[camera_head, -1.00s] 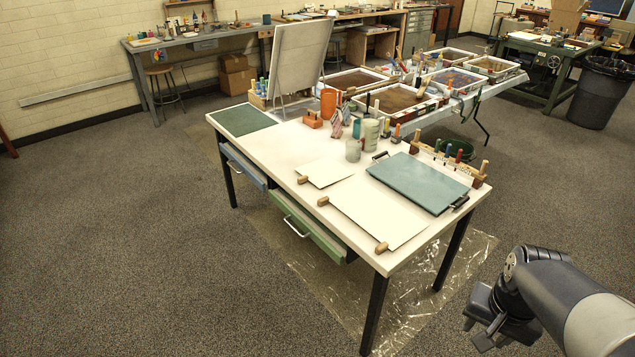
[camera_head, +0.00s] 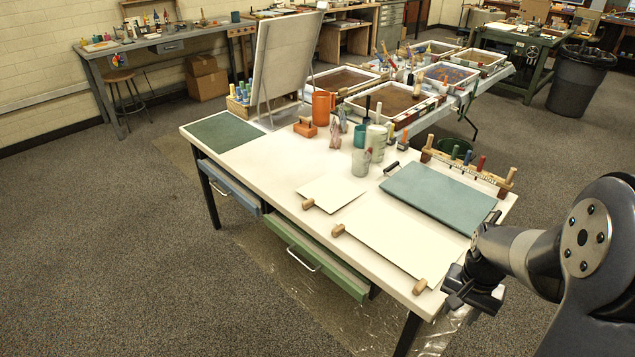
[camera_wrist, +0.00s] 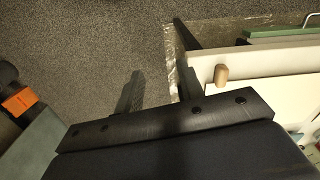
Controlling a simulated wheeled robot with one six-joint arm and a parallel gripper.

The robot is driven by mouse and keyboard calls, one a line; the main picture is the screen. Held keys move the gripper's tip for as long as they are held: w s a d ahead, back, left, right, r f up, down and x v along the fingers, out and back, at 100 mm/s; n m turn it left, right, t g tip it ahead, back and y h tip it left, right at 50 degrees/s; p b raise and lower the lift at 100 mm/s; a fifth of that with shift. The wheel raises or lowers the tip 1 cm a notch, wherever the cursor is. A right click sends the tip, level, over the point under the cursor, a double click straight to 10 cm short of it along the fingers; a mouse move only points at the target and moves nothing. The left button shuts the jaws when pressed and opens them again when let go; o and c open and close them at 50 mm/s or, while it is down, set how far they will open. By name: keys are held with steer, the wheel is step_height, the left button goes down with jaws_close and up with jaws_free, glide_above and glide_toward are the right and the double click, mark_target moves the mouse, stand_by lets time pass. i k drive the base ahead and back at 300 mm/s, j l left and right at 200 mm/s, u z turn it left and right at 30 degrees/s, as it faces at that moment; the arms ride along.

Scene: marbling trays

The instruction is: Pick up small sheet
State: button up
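The small cream sheet (camera_head: 334,192) lies flat on the white table, with a wooden block (camera_head: 308,204) at its near left corner. A larger cream sheet (camera_head: 395,240) lies to its right, with wooden blocks (camera_head: 338,230) (camera_head: 420,286) at two corners. My gripper (camera_head: 460,293) is at the table's near right corner, well right of the small sheet. In the wrist view its two fingers (camera_wrist: 158,85) stand apart with nothing between them. That view shows a wooden block (camera_wrist: 221,74) and part of a cream sheet; I cannot make out the small sheet there.
A blue-green board (camera_head: 440,197) with black handles lies behind the large sheet. Jars (camera_head: 376,142), an orange pitcher (camera_head: 323,108) and a tool rack (camera_head: 465,172) stand along the back. A green drawer (camera_head: 312,262) sits under the front edge. Floor at left is clear.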

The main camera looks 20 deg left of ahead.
mark_target(331, 192)
steer(key=i+j, duration=0.15)
steer(key=j, duration=0.25)
steer(key=i+j+z, duration=0.1)
steer(key=j, duration=0.3)
steer(key=i+j, duration=0.25)
steer(key=j, duration=0.15)
steer(key=i+j+z, duration=0.1)
steer(key=j, duration=0.3)
steer(key=i+j, duration=0.2)
steer(key=j, duration=0.2)
steer(key=i+j+z, duration=0.1)
steer(key=j, duration=0.3)
steer(key=i+j, duration=0.2)
steer(key=j, duration=0.25)
